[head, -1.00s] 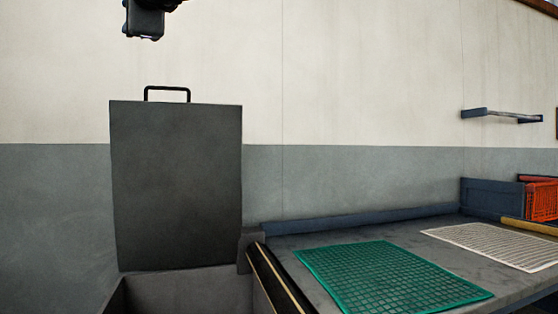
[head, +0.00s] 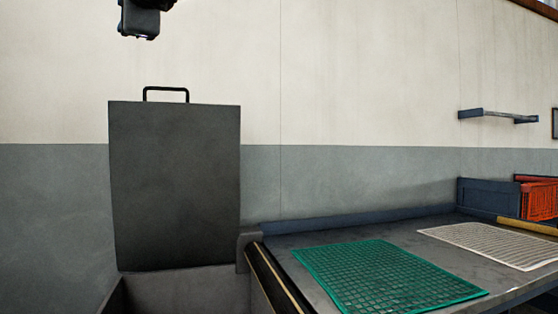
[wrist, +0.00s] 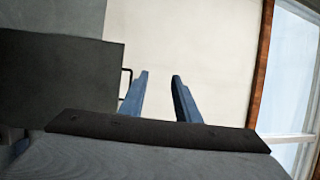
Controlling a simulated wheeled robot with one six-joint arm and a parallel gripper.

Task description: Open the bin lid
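The dark grey bin lid (head: 175,185) stands upright at the back of the bin, with its black handle (head: 166,91) along the top edge. The open bin (head: 190,290) shows below it, cut off by the lower picture edge. In the wrist view the lid (wrist: 60,85) is at the left, and its handle (wrist: 127,83) is just left of my fingers. My gripper (wrist: 160,75) has its two blue fingers apart with nothing between them. In the head view a dark part of my arm's end hangs above the handle, clear of it; the fingers cannot be made out there.
Right of the bin is a grey table (head: 300,268) with a green net (head: 385,275) and a white net (head: 495,243). A blue crate (head: 487,195) and an orange crate (head: 538,200) stand at the far right. A wall bar (head: 510,114) hangs above. The wall around the lid is clear.

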